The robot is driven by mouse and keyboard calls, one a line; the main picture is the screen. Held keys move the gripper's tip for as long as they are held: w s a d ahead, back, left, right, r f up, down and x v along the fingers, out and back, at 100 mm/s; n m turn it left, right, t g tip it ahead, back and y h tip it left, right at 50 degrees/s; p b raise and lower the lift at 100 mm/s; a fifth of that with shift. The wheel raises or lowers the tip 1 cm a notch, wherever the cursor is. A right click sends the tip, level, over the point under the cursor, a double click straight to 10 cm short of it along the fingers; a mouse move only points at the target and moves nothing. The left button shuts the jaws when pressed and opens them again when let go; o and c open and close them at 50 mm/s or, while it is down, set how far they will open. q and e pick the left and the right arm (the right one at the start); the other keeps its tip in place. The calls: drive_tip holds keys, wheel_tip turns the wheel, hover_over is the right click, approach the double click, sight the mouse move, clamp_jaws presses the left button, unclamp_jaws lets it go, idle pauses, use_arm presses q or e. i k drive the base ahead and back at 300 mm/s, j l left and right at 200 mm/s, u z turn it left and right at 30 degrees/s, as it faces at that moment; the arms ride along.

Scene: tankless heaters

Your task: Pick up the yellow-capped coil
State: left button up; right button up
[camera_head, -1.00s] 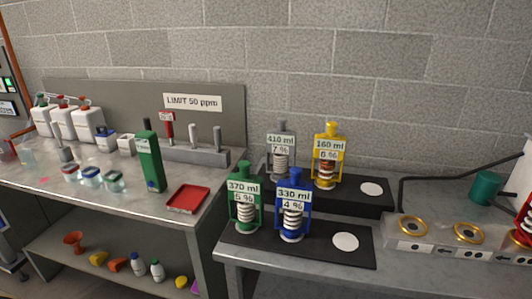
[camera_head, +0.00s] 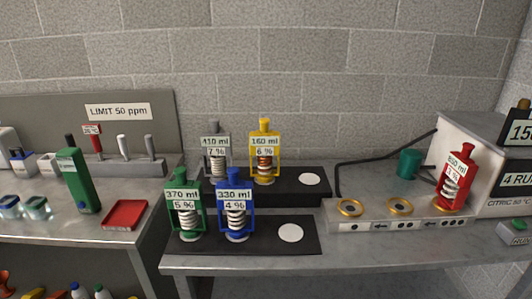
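The yellow-capped coil (camera_head: 264,152) stands upright on the back black platform, right of a grey-capped coil (camera_head: 216,152). Its label reads "160 ml" and "6 %". A green-capped coil (camera_head: 185,205) and a blue-capped coil (camera_head: 236,206) stand on the lower black mat in front of it. A red-capped coil (camera_head: 455,180) stands on the grey rail at the right. Neither of my grippers is in view.
White discs mark bare spots on the back platform (camera_head: 309,180) and the front mat (camera_head: 290,233). A grey rail (camera_head: 373,212) with gold rings, a green cup (camera_head: 409,163) and a machine (camera_head: 480,150) are at the right. A red tray (camera_head: 125,214) lies on the left bench.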

sight(265, 142)
drive_tip(key=i+j, duration=0.15)
drive_tip(key=j, duration=0.2)
drive_tip(key=i+j, duration=0.1)
drive_tip(key=j, duration=0.25)
drive_tip(key=i+j, duration=0.15)
drive_tip(key=j, duration=0.2)
drive_tip(key=i+j, duration=0.1)
drive_tip(key=j, duration=0.25)
drive_tip(key=z, duration=0.05)
